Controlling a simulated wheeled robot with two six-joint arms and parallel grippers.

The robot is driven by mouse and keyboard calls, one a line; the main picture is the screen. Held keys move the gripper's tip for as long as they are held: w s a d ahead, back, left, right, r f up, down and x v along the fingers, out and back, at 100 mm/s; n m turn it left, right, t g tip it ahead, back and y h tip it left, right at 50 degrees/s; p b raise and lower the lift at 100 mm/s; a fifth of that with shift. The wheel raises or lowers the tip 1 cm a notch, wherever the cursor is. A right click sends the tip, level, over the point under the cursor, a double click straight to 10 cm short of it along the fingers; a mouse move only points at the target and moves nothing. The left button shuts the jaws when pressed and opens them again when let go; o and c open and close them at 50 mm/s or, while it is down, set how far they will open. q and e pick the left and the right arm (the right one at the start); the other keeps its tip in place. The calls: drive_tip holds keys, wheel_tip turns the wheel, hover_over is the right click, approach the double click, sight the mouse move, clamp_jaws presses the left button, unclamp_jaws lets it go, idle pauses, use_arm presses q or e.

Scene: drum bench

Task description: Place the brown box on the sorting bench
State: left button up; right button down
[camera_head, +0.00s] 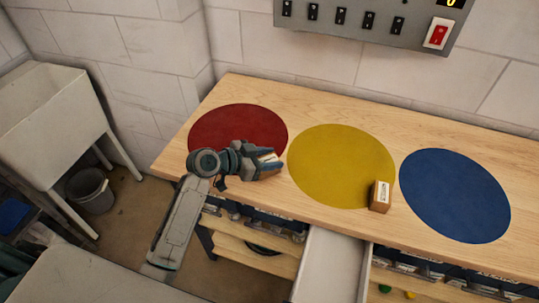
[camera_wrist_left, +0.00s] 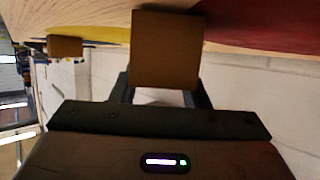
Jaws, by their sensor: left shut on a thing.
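My left gripper (camera_head: 272,165) reaches over the bench from the left, near the right edge of the red circle. It is shut on a brown box (camera_wrist_left: 167,48), whose flat brown face fills the space beyond the fingers in the left wrist view. In the head view the fingers mostly hide this box. I cannot tell whether it touches the bench. A second brown box (camera_head: 379,198) with a white label stands on the wooden sorting bench (camera_head: 240,92), at the lower right edge of the yellow circle. It also shows in the left wrist view (camera_wrist_left: 65,46). My right gripper is not in view.
The bench top bears a red circle (camera_head: 235,120), a yellow circle (camera_head: 335,155) and a blue circle (camera_head: 455,195). An open drawer (camera_head: 330,265) juts out below the front edge. A switch panel (camera_head: 370,22) hangs on the wall. A sink (camera_head: 50,110) and bucket (camera_head: 93,190) stand left.

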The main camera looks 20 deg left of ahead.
use_arm(q)
drive_tip(key=shift+f, duration=0.15)
drive_tip(key=o, duration=1)
drive_tip(key=b+v, duration=0.2)
drive_tip(key=v, duration=0.8)
drive_tip(key=shift+b, duration=0.3)
drive_tip(key=shift+v, duration=0.9)
drive_tip(key=shift+a, duration=0.1)
